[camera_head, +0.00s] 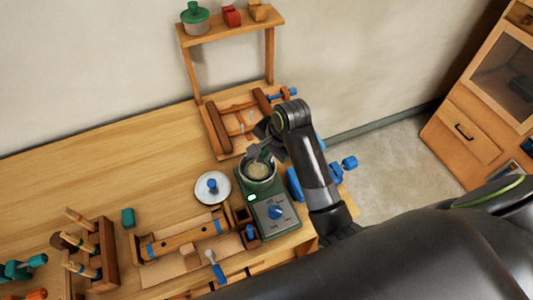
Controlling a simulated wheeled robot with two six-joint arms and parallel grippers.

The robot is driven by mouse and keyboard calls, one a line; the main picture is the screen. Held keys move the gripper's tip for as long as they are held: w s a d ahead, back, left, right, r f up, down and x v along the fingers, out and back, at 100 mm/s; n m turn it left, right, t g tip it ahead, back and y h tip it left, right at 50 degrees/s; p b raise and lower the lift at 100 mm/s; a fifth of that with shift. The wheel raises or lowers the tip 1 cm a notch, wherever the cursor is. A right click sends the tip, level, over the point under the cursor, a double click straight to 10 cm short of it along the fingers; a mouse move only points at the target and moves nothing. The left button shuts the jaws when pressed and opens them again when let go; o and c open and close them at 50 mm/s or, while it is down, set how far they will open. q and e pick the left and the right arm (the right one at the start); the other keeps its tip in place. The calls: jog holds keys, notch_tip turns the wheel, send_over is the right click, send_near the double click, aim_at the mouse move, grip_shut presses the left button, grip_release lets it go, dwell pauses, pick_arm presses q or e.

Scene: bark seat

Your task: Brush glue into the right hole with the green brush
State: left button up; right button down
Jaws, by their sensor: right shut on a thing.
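My right gripper (260,150) reaches in from the right and is shut over the glue pot (258,183). What it holds looks like a brush pointing down into the pot's opening. The gripper hides most of it, and its green colour cannot be made out. The pot sits at the back of a green heater box with a blue knob (275,213) and a lit green lamp. A long wooden piece with blue bands (185,239) lies in a wooden holder left of the box. My left gripper is not in view.
A white lid with a blue knob (213,188) lies left of the pot. A blue-handled tool (216,267) lies at the front. A wooden frame (222,130) is behind. The back-left tabletop (110,165) is clear.

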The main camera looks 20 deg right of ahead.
jog(key=shift+r, duration=2)
